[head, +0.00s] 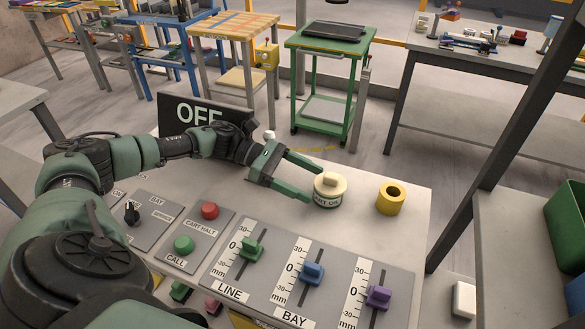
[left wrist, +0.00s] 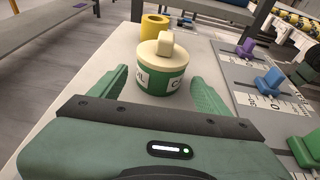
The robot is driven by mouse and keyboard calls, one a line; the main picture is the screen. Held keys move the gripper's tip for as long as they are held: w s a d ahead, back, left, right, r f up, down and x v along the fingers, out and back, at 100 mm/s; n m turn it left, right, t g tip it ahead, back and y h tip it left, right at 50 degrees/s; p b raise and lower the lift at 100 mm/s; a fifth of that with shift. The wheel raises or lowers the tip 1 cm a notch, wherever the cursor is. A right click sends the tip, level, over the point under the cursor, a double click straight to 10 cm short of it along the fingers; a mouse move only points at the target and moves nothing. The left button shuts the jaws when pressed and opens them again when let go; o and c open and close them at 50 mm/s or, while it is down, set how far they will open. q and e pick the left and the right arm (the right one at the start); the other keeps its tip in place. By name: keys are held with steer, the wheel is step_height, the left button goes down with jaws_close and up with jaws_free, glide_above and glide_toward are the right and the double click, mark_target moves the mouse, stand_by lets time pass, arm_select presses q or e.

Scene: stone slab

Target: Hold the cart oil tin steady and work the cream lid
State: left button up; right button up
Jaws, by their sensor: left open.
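The cart oil tin (head: 327,200) is a short round tin with a green and white label, upright on the pale stone slab (head: 385,245). Its cream lid (head: 329,184), with a raised block grip, sits on top. The tin (left wrist: 160,85) and lid (left wrist: 165,48) also show in the left wrist view. My left gripper (head: 314,181) is open, its green fingertips on either side of the tin, with small gaps apparent in the left wrist view (left wrist: 158,85). Nothing is gripped. My right gripper is not in view.
A yellow ring-shaped piece (head: 391,198) stands just right of the tin. A panel with green, blue (head: 312,273) and purple (head: 378,297) sliders lies in front. Red (head: 210,211) and green (head: 184,244) buttons are left of it. A black OFF sign (head: 200,115) stands behind my left arm.

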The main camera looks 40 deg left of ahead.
mark_target(323, 188)
arm_select(q)
steer(key=b+x, duration=0.1)
steer(key=x, duration=0.2)
steer(key=shift+d+f, duration=0.1)
steer(key=shift+d, duration=0.2)
steer(key=shift+w+d+f, duration=0.1)
steer(key=shift+w+d, duration=0.15)
steer(key=shift+d, duration=0.3)
jaws_close()
stand_by(0.9)
steer(key=shift+o, duration=1.4)
jaws_free()
steer(key=shift+a, duration=0.15)
